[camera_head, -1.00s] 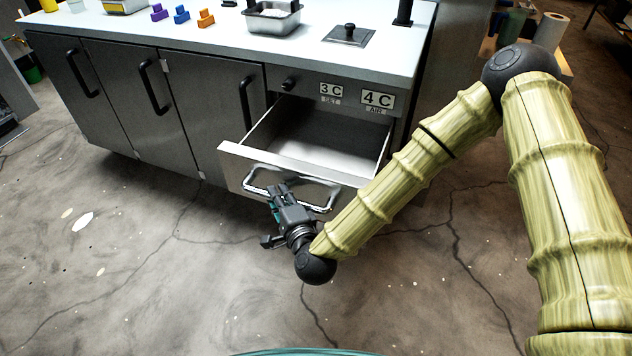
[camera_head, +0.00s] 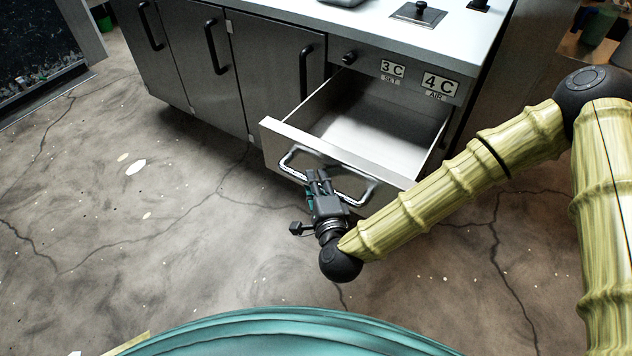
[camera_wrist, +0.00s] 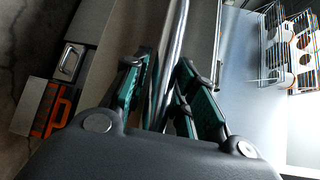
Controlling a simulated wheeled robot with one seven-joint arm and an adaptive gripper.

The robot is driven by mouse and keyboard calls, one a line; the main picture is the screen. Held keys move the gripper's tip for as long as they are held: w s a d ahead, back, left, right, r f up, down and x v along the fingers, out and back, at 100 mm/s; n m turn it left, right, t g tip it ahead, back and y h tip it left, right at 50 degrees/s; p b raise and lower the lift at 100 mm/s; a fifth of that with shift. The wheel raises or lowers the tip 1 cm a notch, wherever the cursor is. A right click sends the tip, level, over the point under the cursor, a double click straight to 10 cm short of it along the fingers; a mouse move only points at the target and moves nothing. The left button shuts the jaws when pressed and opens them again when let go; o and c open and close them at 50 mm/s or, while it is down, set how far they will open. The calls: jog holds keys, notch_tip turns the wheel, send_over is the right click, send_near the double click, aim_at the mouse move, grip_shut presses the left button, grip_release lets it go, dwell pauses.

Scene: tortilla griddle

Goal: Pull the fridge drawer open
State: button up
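The fridge drawer (camera_head: 335,151) is a steel drawer under the right end of the counter. It stands well open, and its bare inside shows. Its bar handle (camera_head: 362,191) is on the front panel. My gripper (camera_head: 318,179) is at the left-middle part of this handle. In the wrist view the handle bar (camera_wrist: 177,45) runs between the two teal-padded fingers of my gripper (camera_wrist: 164,75), which look closed around it. The exact contact at the pads is partly hidden by the fingers.
Closed cabinet doors (camera_head: 275,85) with black handles stand left of the drawer. The cracked floor (camera_head: 150,230) in front is clear.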

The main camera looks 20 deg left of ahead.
jog(key=shift+s, duration=0.1)
jog(key=v, duration=1.1)
jog(key=shift+s+d, duration=0.25)
jog(key=shift+s, duration=0.05)
dwell(0.3)
jog(key=s+d+f+n+g+h, duration=0.2)
jog(key=s+d+f+n+g, duration=0.15)
jog(key=d+f, duration=0.5)
jog(key=s+d+f+n+g+h, duration=0.2)
jog(key=s+d+f+n+g, duration=0.25)
jog(key=f, duration=0.75)
jog(key=s+d+f+n+g+h, duration=0.1)
jog(key=s+d+f, duration=0.15)
jog(key=d, duration=0.35)
jog(key=s+d+f+n+g+h, duration=0.1)
jog(key=d+f+n+g, duration=0.15)
jog(key=d, duration=0.35)
jog(key=s+d+f+g+h, duration=0.1)
jog(key=s+d+h, duration=0.1)
jog(key=d, duration=0.4)
jog(key=s+d+f+g+h, duration=0.1)
jog(key=s+d, duration=0.2)
jog(key=d, duration=0.3)
notch_tip(320, 180, up, 16)
jog(key=p, duration=1.6)
jog(key=shift+w+a+n, duration=0.2)
jog(key=shift+w+n, duration=0.05)
jog(key=shift+n, duration=0.2)
